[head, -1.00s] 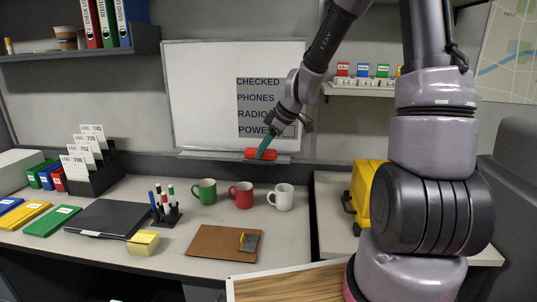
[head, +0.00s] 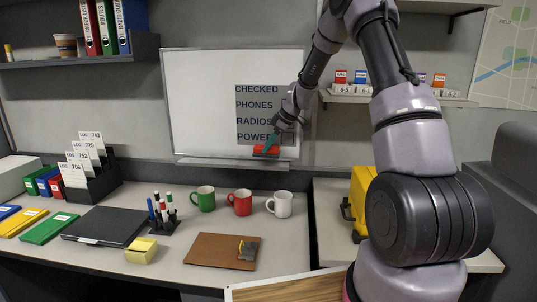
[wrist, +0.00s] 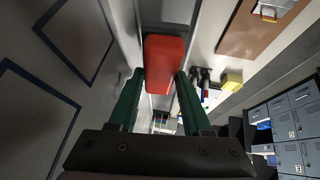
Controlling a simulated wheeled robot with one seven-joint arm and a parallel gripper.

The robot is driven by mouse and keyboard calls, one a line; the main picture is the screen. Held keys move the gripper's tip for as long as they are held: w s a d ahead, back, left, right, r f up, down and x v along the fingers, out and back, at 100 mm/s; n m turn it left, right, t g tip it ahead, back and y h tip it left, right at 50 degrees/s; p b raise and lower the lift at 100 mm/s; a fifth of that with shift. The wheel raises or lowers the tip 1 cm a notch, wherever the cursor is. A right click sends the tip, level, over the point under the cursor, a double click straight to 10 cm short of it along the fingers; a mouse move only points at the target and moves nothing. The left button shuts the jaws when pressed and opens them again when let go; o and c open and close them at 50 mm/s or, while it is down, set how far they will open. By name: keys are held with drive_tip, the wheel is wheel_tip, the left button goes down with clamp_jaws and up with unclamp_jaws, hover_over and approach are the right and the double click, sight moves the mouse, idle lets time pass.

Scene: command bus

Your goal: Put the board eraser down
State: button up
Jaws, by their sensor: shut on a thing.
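The red board eraser (head: 266,150) is held in my gripper (head: 269,143) near the lower right of the whiteboard (head: 205,90), close to its tray (head: 222,162). In the wrist view the eraser (wrist: 164,60) sits between the tips of my green fingers (wrist: 160,85). My gripper is shut on it. In the head view the eraser appears just above the tray's right part; I cannot tell whether it touches the tray or the board. Words such as "CHECKED" and "PHONES" show on a grey panel on the board, and my arm hides part of it.
On the desk below stand a green mug (head: 203,199), a red mug (head: 240,202) and a white mug (head: 280,204). A pen holder (head: 163,222), a black laptop (head: 105,226) and a brown clipboard (head: 215,251) are also there. A shelf (head: 400,98) with small blocks is at the right.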

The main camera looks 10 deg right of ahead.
sight(269, 153)
wheel_tip(269, 153, down, 4)
drive_tip(key=shift+w+r, duration=0.15)
drive_tip(key=shift+r, duration=0.05)
drive_tip(key=shift+d+f, duration=0.1)
clamp_jaws()
drive_tip(key=o, duration=1.2)
unclamp_jaws()
